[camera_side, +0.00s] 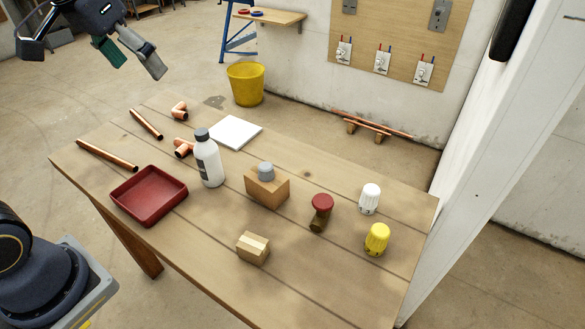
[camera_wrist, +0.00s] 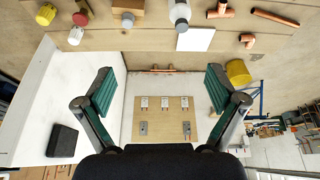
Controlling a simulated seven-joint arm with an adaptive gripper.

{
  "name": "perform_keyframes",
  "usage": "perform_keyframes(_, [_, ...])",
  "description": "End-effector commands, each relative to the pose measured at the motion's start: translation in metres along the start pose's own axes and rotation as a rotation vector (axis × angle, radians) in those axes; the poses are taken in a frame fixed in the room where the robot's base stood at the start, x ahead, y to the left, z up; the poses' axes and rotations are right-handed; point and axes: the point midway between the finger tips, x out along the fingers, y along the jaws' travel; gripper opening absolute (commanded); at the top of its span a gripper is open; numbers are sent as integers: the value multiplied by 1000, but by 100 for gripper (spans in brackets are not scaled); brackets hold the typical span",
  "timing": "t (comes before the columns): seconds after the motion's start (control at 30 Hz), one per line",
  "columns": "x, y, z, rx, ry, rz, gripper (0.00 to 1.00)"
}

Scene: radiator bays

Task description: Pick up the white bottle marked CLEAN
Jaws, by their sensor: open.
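The white bottle (camera_side: 208,160) with a dark grey cap stands upright on the wooden table, left of the middle. Dark print shows low on its side, too small to read. In the wrist view the bottle (camera_wrist: 181,14) is at the top edge, partly cut off. My gripper (camera_side: 130,56) is at the upper left of the side view, high above the floor and beyond the table's far left side, well apart from the bottle. In the wrist view its two green-padded fingers (camera_wrist: 160,90) are spread wide with nothing between them.
Near the bottle are a red tray (camera_side: 150,212), copper fittings (camera_side: 183,148), a white square (camera_side: 235,133) and a wooden block with a grey knob (camera_side: 266,186). A red-topped valve (camera_side: 321,213), white knob (camera_side: 369,198), yellow knob (camera_side: 377,239) and small box (camera_side: 253,248) stand farther right.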

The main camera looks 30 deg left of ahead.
Motion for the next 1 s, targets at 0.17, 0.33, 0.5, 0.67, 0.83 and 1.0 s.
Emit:
perform_keyframes(0.17, [45, -18, -68, -53, -150, -17, 94])
perform_keyframes(0.33, [104, -37, -99, -94, -268, -28, 94])
perform_keyframes(0.5, [146, -49, -98, -116, -349, -31, 94])
perform_keyframes(0.67, [169, -52, -88, -123, -374, -32, 94])
perform_keyframes(0.83, [205, -52, -72, -123, -375, -31, 94])
perform_keyframes(1.0, [240, -52, -59, -123, -373, -31, 94])
